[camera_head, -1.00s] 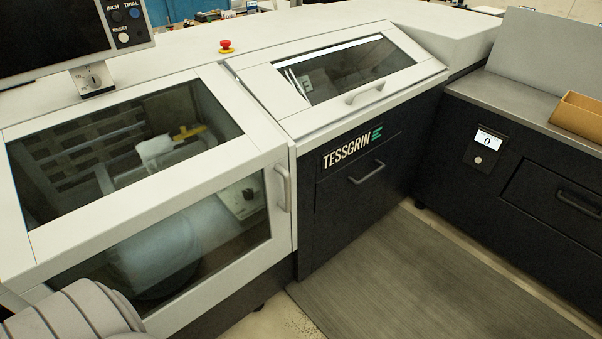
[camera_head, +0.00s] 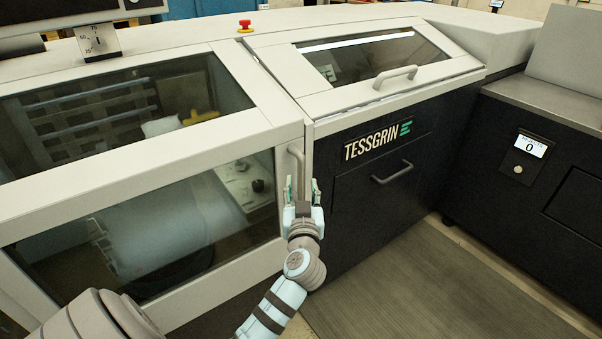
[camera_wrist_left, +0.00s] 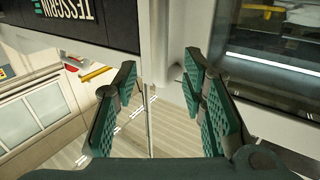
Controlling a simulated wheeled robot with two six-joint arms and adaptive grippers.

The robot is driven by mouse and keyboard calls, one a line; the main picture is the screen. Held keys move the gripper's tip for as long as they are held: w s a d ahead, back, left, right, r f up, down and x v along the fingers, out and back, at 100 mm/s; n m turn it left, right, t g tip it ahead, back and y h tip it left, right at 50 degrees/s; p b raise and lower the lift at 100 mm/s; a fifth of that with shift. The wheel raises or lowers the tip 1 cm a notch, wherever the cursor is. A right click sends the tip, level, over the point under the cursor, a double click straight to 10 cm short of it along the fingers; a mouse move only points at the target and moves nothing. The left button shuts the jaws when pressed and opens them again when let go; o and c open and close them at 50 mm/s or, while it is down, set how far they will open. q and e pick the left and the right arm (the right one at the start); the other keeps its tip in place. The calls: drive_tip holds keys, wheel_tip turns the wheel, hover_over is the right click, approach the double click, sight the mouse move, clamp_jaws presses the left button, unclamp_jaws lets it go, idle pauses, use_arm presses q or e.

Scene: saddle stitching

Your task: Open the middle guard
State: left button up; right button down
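The machine has a large light-framed guard (camera_head: 230,135) with dark windows at left and a vertical bar handle (camera_head: 295,165) at its right edge. Beside it, a sloped guard (camera_head: 290,70) with a window and a grey handle (camera_head: 396,75) sits above the TESSGRIN panel. Both guards look shut. My left gripper (camera_head: 302,186) is at the lower part of the vertical handle, fingers pointing up. In the left wrist view its green-padded fingers (camera_wrist_left: 160,75) are open, with a pale vertical strip between them; I cannot tell whether they touch the handle. My right gripper is not in view.
A red emergency button (camera_head: 245,26) stands on the top ledge. A dark drawer handle (camera_head: 392,172) projects below the TESSGRIN lettering. A dark cabinet (camera_head: 490,160) with a small display stands at right. The floor mat (camera_head: 420,285) in front is clear.

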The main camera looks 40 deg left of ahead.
sight(301, 173)
use_arm(q)
drive_tip(key=x, duration=0.7)
drive_tip(key=shift+w+a, duration=0.1)
drive_tip(key=shift+w, duration=0.05)
drive_tip(key=shift+f, duration=0.1)
clamp_jaws()
